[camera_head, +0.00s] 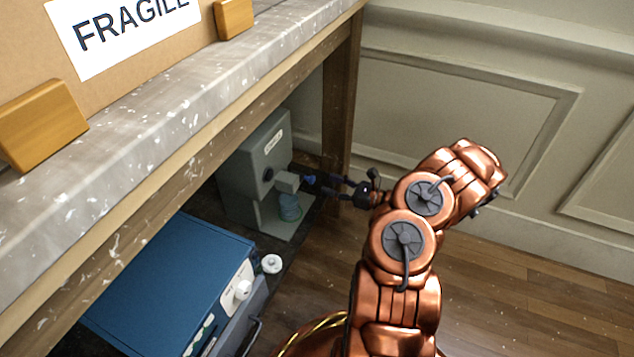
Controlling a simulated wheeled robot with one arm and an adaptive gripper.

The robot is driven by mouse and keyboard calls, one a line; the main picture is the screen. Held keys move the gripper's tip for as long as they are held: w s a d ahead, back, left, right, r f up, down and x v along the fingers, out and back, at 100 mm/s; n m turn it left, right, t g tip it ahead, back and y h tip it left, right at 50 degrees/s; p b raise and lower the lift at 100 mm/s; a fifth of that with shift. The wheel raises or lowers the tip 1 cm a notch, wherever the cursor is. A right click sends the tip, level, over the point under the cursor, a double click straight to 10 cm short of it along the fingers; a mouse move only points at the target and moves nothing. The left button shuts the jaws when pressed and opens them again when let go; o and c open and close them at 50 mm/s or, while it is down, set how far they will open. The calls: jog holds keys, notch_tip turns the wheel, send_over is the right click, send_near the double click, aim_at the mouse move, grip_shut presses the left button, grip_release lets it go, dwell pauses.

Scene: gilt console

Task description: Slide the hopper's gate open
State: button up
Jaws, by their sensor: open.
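The hopper (258,148) is a grey box with a small white label, standing on the low shelf under the console. A small light grey block (286,182) sticks out of its front, and a dark round part sits beside it; I cannot tell which is the gate or how far open it is. A translucent teal container (290,208) stands below the block on the hopper's base. My gripper (311,186) is open, its dark fingers reaching left to just beside the block. I cannot tell whether the fingertips touch it.
A blue box-shaped appliance (170,278) with a white dial stands nearer on the shelf, a small white round item (272,264) beside it. The console's top (190,115) overhangs, carrying a carton (110,45) and wooden blocks. A console leg (340,120) stands close behind my gripper.

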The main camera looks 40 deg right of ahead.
aim_at(314, 180)
jog(key=b+x, duration=0.1)
jog(key=x, duration=0.4)
jog(key=shift+s, duration=0.1)
grip_shut()
dwell(0.3)
